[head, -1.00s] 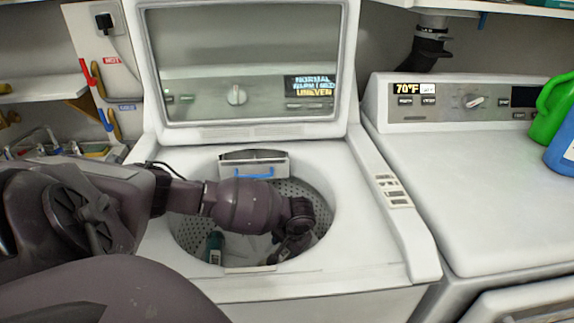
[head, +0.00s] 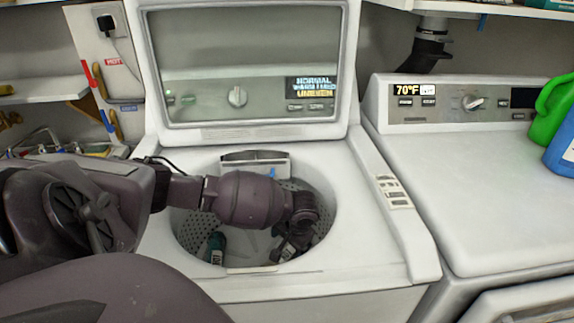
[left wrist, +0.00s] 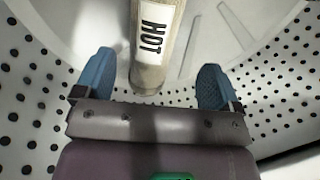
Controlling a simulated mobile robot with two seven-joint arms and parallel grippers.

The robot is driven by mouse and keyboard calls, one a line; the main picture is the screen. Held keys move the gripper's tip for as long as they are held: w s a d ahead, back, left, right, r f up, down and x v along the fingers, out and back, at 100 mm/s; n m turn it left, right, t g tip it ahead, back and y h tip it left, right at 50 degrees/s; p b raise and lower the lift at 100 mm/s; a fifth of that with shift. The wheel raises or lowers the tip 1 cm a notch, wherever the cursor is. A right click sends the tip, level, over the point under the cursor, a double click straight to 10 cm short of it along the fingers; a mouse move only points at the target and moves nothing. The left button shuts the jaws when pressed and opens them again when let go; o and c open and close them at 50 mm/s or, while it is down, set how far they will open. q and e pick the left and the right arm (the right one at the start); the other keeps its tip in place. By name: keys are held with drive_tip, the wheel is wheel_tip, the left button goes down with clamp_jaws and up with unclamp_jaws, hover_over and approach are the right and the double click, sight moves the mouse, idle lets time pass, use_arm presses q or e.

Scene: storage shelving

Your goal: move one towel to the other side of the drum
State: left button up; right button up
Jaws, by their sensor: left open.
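The washer's perforated drum (head: 190,235) is open under the raised lid. My left arm reaches into it from the left, and the left gripper (head: 290,246) is low in the right part of the drum. In the left wrist view the gripper (left wrist: 155,84) is open, with its blue fingertips well apart. A beige rolled towel (left wrist: 158,68) with a white label reading HOT lies between the fingers, apart from both; its far end is cut off. A dark teal roll (head: 216,246) with a pale label, apparently another towel, lies at the drum's left side. My right gripper is out of view.
The drum's white rim (head: 240,270) surrounds my forearm closely. A dispenser (head: 255,158) sits at the back of the opening, partly behind my arm. The raised lid (head: 240,60) stands behind. A dryer (head: 480,190) is at right, with green and blue jugs (head: 561,150) on it.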

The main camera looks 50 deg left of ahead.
use_arm(q)
drive_tip(key=p+v, duration=0.2)
drive_tip(key=v, duration=0.8)
drive_tip(key=shift+r, duration=0.1)
